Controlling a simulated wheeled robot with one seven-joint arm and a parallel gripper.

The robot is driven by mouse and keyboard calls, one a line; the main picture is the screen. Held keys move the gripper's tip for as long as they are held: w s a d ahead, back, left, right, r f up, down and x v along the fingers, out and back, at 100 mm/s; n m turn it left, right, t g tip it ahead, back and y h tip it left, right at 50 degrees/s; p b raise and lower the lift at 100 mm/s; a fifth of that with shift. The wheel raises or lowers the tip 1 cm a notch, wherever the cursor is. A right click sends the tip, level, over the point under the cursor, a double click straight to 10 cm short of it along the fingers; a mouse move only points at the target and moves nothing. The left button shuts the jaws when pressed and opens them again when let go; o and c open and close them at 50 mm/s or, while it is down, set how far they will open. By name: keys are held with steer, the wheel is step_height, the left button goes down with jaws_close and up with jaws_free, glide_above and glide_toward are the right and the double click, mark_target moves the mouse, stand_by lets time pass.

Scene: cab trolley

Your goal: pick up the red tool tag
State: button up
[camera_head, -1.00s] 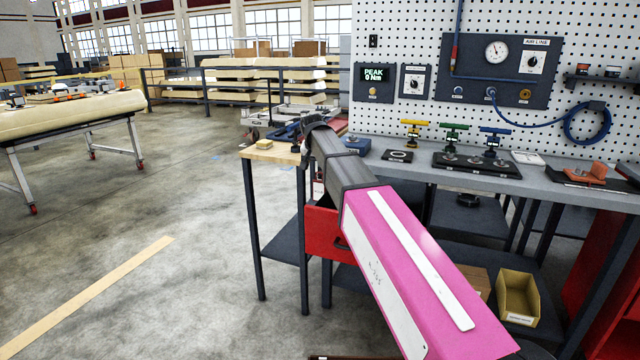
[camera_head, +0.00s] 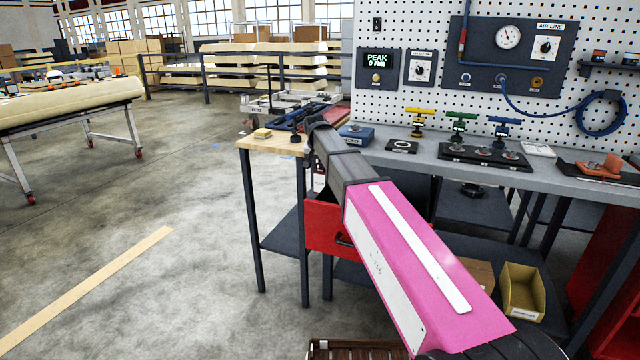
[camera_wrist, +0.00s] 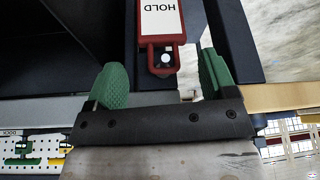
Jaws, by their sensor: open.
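The red tool tag (camera_wrist: 163,45) shows in the wrist view as a red frame around a white label reading HOLD, printed upside down in the picture. Its looped end with a hole points toward my gripper (camera_wrist: 165,78). My gripper's two green fingers are apart, one on each side of the tag's looped end. No contact between fingers and tag is visible, and their depth relative to it is hard to judge. In the head view my pink and grey arm reaches to the bench corner. My gripper and the tag cannot be made out clearly there.
The wooden bench top (camera_head: 276,146) and grey workbench (camera_head: 450,165) are close around my arm. A red drawer (camera_head: 325,228) sits beside my arm under the bench. A yellow bin (camera_head: 523,290) stands on the lower shelf. Open floor (camera_head: 190,270) lies left.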

mark_target(320, 166)
steer(key=x, duration=0.4)
steer(key=shift+w+f, duration=0.2)
steer(key=shift+w, duration=0.15)
steer(key=c, duration=0.9)
steer(key=shift+r, duration=0.15)
